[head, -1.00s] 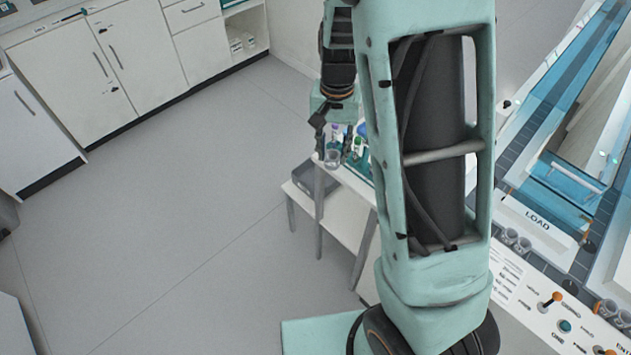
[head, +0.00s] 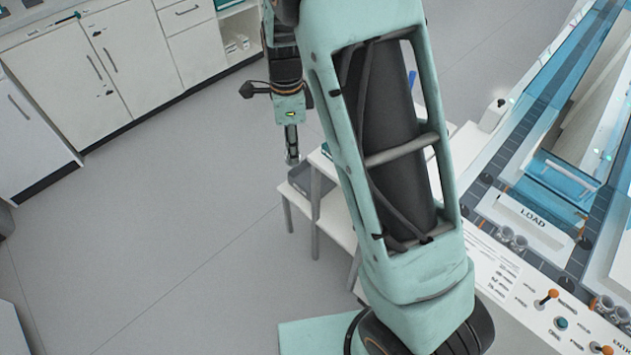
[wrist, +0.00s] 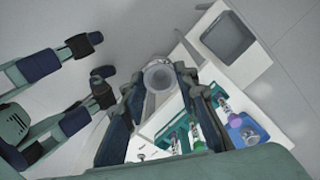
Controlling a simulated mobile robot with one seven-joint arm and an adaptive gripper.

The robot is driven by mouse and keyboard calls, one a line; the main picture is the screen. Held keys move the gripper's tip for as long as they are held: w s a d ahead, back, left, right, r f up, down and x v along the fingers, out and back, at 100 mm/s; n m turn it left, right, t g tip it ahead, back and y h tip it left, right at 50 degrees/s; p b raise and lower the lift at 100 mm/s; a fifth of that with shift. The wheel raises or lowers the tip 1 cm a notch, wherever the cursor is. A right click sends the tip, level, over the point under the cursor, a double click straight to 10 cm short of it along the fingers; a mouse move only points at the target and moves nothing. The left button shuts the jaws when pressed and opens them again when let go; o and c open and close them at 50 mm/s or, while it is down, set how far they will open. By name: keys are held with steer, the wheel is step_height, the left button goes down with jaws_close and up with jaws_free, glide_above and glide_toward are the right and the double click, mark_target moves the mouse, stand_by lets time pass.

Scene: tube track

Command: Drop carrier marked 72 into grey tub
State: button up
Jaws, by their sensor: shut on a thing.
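My gripper (wrist: 155,88) is shut on a pale, clear-grey round carrier (wrist: 159,75), seen end-on between the fingertips in the wrist view. In the head view the carrier (head: 292,157) hangs below my gripper, small and partly unclear. No number on it can be read. The grey tub (wrist: 221,47) sits on a low white stand, to the upper right of the carrier in the wrist view. In the head view the tub (head: 303,178) shows just below and to the right of the carrier. The carrier appears beside the tub in the wrist view, not over its opening.
A white table (wrist: 146,142) beside the low stand (wrist: 251,71) holds a teal rack (wrist: 172,143), tubes and a blue-purple item (wrist: 246,129). My arm hides much of this table in the head view. Open floor (head: 170,220) lies to the left.

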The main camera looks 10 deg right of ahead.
steer(key=shift+d, duration=0.1)
stand_by(0.4)
steer(key=shift+s+d+n, duration=0.15)
steer(key=shift+d+n, duration=0.3)
steer(key=shift+n, duration=0.35)
steer(key=s+d+n, duration=0.3)
steer(key=d+n, duration=0.5)
steer(key=n, duration=0.8)
steer(key=shift+s, duration=0.3)
